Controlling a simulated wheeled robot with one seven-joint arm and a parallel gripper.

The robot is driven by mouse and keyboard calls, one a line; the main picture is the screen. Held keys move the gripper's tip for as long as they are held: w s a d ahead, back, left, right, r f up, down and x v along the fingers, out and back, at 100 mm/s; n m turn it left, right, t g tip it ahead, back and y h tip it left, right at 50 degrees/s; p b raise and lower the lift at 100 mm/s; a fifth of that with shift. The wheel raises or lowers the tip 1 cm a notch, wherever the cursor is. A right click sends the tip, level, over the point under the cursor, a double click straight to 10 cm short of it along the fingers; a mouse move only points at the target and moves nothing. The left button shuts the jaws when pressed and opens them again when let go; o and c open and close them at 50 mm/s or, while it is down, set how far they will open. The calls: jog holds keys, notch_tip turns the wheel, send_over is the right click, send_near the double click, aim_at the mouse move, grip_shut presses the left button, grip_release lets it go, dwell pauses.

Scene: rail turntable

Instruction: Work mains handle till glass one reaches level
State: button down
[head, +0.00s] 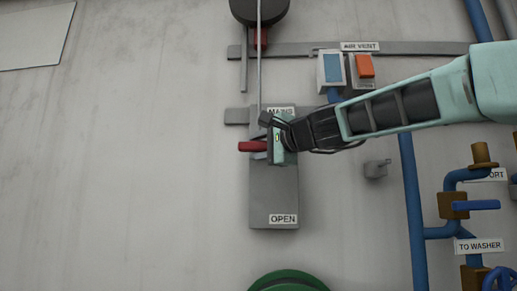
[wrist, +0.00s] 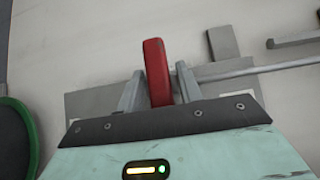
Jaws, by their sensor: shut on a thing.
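The mains handle (head: 252,146) is a red lever on a grey plate (head: 273,195) marked MAINS at the top and OPEN at the bottom. It sticks out to the left, near the upper part of the plate. My gripper (head: 275,144) is at the handle. In the wrist view the red handle (wrist: 157,72) stands between the two grey fingers, and my gripper (wrist: 158,92) is shut on it.
An orange part (head: 365,66) sits beside the blue glass. Blue pipes (head: 412,200) and brass valves (head: 452,206) are at the right, near the TO WASHER label. A green round thing (head: 288,281) is at the bottom.

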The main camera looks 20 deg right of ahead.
jog(key=shift+r, duration=0.4)
jog(key=c, duration=1.2)
grip_release()
jog(key=shift+c, duration=0.2)
jog(key=shift+f, duration=0.1)
jog(key=b+v, duration=1.4)
jog(key=v, duration=0.3)
jog(key=shift+s, duration=0.2)
jog(key=shift+f, duration=0.1)
